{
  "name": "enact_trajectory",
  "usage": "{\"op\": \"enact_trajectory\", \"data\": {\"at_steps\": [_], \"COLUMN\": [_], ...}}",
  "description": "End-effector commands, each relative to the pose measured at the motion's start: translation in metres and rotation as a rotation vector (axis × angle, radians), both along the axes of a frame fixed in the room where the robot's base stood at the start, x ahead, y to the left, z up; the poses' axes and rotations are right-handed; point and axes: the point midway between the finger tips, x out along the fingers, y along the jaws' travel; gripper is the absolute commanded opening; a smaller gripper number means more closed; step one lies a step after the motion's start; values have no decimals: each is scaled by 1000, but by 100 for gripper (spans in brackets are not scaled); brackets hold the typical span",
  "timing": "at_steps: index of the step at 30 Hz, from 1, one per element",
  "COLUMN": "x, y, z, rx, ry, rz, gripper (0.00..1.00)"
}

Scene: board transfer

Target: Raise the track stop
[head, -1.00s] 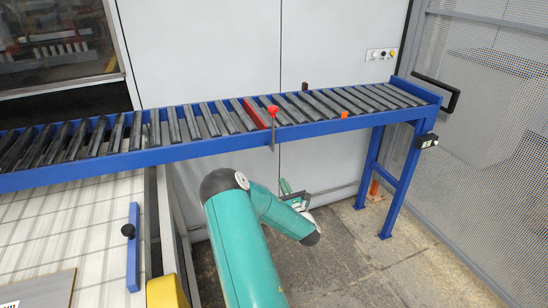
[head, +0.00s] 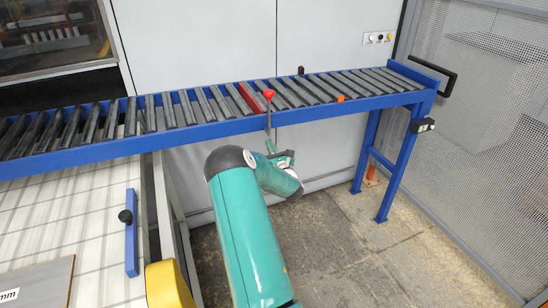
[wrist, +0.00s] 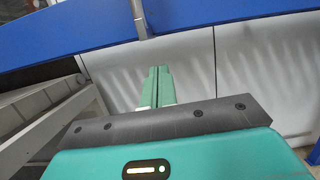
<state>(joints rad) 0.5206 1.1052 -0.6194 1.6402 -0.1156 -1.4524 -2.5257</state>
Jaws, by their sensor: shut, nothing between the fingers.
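The track stop appears to be the red bar (head: 250,97) lying across the roller track (head: 200,137), between grey rollers. A red knob (head: 268,94) on a thin grey rod (head: 268,122) stands beside it at the front rail. The rod hangs below the rail and also shows at the top of the wrist view (wrist: 138,18). My gripper (head: 271,147) is below the rail, close to the rod's lower end. In the wrist view its green fingers (wrist: 158,72) are together, empty, pointing up towards the blue rail.
An orange block (head: 340,98) sits on the front rail to the right, and a dark brown piece (head: 301,70) at the back rail. A blue leg frame (head: 384,170) supports the right end. A mesh fence (head: 490,120) closes off the right.

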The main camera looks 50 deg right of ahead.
Motion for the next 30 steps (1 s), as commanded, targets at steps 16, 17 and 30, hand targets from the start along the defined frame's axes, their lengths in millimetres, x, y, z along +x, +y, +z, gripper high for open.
{"op": "enact_trajectory", "data": {"at_steps": [16, 17, 30], "x": [0, 0, 0], "y": [1, 1, 1], "z": [24, 25, 78], "rx": [1, 1, -2], "ry": [0, 0, -2], "rz": [0, 0, 2], "gripper": [0, 0, 0]}}
